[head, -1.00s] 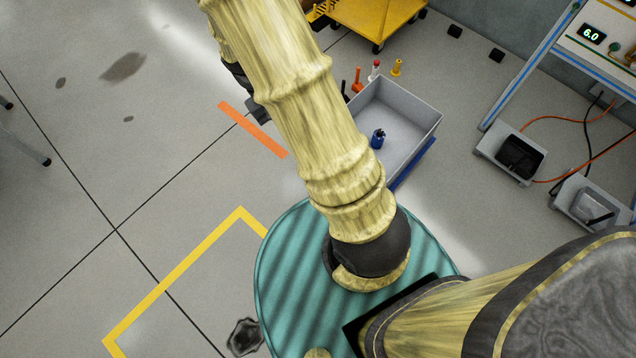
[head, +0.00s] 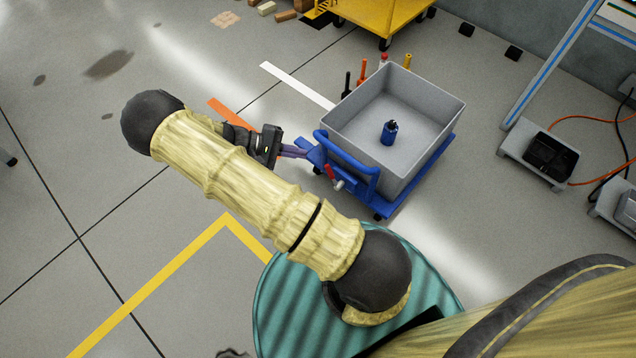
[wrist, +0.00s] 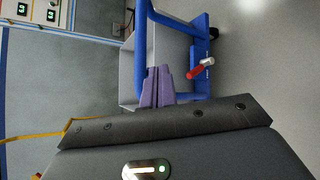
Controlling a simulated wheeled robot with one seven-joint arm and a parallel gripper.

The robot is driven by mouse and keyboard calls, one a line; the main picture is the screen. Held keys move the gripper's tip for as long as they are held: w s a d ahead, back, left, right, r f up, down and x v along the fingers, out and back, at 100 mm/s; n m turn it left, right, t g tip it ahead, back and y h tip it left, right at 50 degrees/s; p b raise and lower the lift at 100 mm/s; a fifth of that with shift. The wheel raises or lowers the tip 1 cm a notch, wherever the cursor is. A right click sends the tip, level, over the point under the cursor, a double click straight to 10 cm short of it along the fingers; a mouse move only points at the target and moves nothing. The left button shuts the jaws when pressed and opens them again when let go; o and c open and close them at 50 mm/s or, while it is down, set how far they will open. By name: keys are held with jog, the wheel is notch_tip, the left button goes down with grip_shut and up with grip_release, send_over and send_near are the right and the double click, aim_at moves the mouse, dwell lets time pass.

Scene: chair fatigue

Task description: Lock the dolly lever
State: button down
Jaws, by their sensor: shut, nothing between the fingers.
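A blue dolly (head: 408,187) carries a grey bin (head: 372,112) and has a blue push handle (head: 348,165) on its near left side. A lever with a red grip (head: 330,173) and a metal end sits low by the handle. In the wrist view the lever (wrist: 200,69) slants on the blue frame, right of the fingers. My gripper (head: 305,151) is shut and empty, its purple fingers pointing at the dolly's left side, beside the lever. The fingers (wrist: 157,80) overlap the dolly frame in the wrist view; I cannot tell whether they touch it.
A blue object (head: 389,132) stands in the bin. Several coloured tools stand behind it. A yellow cart (head: 385,18) is at the back, and a grey floor unit (head: 540,150) with cables is at the right.

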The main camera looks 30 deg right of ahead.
aim_at(331, 176)
jog(key=w+a+f+n+t+h+b, duration=0.1)
jog(key=f+h+b, duration=0.3)
jog(key=f+b, duration=0.4)
jog(key=w+a+f+n+t+h+b, duration=0.1)
jog(key=w+f+t+h+b, duration=0.2)
jog(key=f+b, duration=0.6)
notch_tip(331, 176, down, 6)
jog(key=shift+w+a+r+n+t+h, duration=0.35)
jog(key=shift+w+h, duration=0.25)
jog(key=shift+h, duration=0.2)
jog(key=shift+d, duration=0.15)
jog(key=s+d+r+p, duration=0.4)
jog(key=d+p, duration=0.4)
jog(key=d, duration=0.2)
jog(key=shift+d, duration=0.15)
